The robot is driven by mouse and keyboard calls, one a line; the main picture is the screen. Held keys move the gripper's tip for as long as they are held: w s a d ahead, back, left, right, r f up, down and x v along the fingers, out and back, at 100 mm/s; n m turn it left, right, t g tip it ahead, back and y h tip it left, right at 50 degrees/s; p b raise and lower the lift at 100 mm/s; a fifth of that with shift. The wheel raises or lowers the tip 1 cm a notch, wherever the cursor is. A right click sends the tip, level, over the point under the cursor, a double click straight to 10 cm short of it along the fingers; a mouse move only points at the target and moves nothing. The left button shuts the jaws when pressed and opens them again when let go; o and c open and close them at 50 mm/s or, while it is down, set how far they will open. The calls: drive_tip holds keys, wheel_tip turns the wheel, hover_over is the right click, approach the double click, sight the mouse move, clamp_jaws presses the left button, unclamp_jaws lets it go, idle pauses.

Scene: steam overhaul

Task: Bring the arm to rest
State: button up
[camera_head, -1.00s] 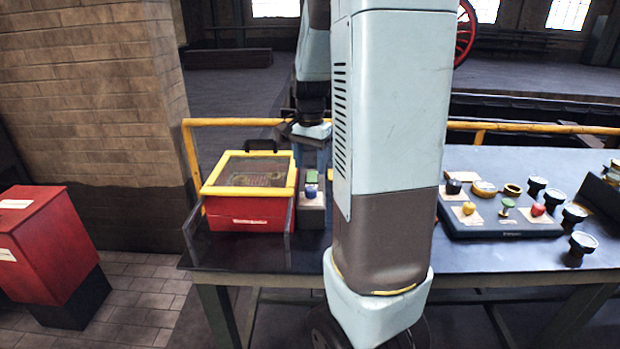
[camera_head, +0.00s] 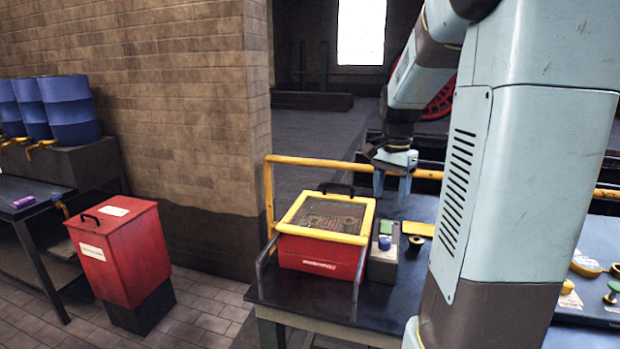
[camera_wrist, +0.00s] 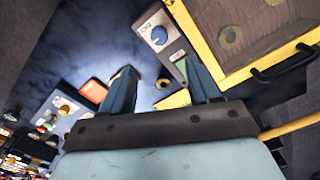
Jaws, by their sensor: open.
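My gripper (camera_head: 391,188) hangs above the back of the dark workbench, fingers pointing down, near the yellow-framed red box. It is open, with nothing between its fingers. In the wrist view the two blue fingers (camera_wrist: 157,90) stand apart over the dark bench top. My arm comes down from the upper right beside my pale blue column, which hides part of the bench.
A red box with a yellow-framed mesh lid (camera_head: 325,217) stands on the bench's left end, beside a control box (camera_head: 382,255) with a blue knob. A yellow rail (camera_head: 320,161) runs behind. A red bin (camera_head: 119,250) stands on the floor at left. Blue drums (camera_head: 70,110) stand further left.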

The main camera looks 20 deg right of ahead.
drive_tip(key=s+a+r+n+t, duration=0.2)
drive_tip(key=s+a+r+n, duration=0.1)
drive_tip(key=s+a+n, duration=0.3)
drive_tip(key=s+a+r+n+t, duration=0.3)
drive_tip(key=s+a+n, duration=0.3)
drive_tip(key=s+a, duration=0.4)
drive_tip(key=shift+s+a+t, duration=0.3)
drive_tip(key=shift+s, duration=0.6)
